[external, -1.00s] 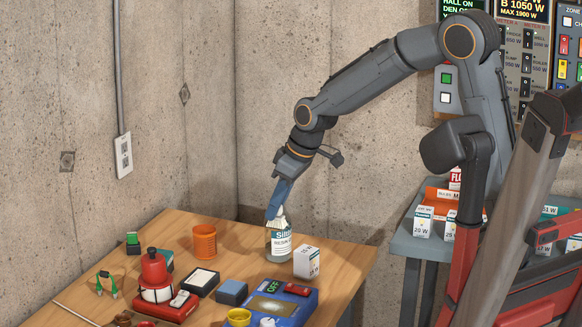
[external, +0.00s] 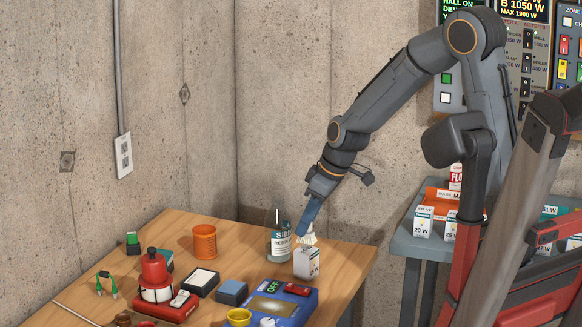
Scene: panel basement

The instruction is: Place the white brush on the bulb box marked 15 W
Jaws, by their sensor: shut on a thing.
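My gripper (external: 304,229) is at the right part of the wooden table, its blue fingers pointing down. It is shut on the white brush (external: 310,238), of which a small pale part shows below the fingers. The brush is right above a small white box (external: 306,264) near the table's right edge. This is a bulb box; its marking is too small to read for sure. I cannot tell whether the brush touches the top of the box.
A labelled glass bottle (external: 279,245) stands just left of the box. A blue device (external: 270,305) with a green display lies in front. An orange cup (external: 204,242) and a red device (external: 155,275) stand further left. More bulb boxes (external: 423,222) are on the grey table at right.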

